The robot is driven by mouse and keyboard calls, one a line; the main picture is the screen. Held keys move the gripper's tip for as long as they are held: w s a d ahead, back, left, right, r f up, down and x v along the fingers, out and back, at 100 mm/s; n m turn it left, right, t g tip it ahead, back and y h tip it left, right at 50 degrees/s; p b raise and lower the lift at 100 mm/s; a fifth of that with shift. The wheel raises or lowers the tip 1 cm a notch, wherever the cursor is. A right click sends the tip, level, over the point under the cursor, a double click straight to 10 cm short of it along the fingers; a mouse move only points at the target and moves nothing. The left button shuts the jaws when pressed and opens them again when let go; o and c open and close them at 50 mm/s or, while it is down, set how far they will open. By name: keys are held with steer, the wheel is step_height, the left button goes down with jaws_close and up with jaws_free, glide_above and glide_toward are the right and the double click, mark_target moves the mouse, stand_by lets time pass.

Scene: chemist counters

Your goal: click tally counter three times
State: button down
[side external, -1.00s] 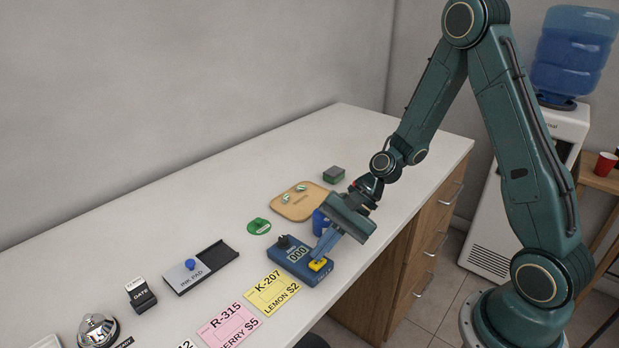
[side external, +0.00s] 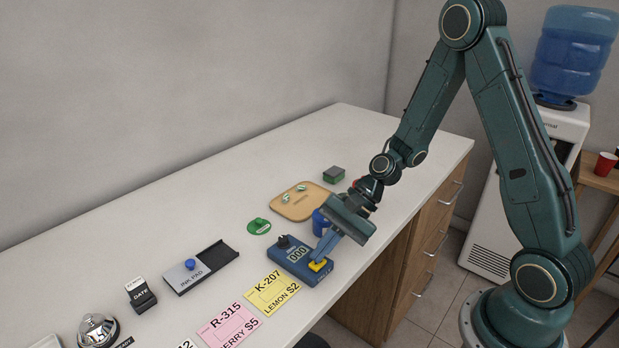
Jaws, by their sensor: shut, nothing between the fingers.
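The blue tally counter (side external: 296,267) lies on the white counter near its front edge. Its display reads 000. It has a yellow button (side external: 319,265) at its right front and a black knob (side external: 283,241) at its back left. My gripper (side external: 318,258) is shut and empty, pointing down at a slant. Its fingertips are at the yellow button; I cannot tell whether they touch it or sit just above it. The fingers hide part of the counter's right side.
A blue cylindrical thing (side external: 319,222) stands close behind my gripper. A wooden tray (side external: 292,209), a green round piece (side external: 259,227) and an ink pad (side external: 190,271) lie further back and left. Yellow (side external: 270,293) and pink (side external: 228,324) cards lie left of the tally counter.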

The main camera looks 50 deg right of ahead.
steer(key=shift+f, duration=0.2)
steer(key=shift+r, duration=0.15)
stand_by(0.4)
steer(key=shift+r, duration=0.7)
steer(key=shift+r, duration=0.15)
steer(key=shift+r, duration=2.4)
stand_by(1.0)
step_height(320, 180, up, 4)
steer(key=shift+f, duration=0.1)
stand_by(0.4)
steer(key=shift+f, duration=0.1)
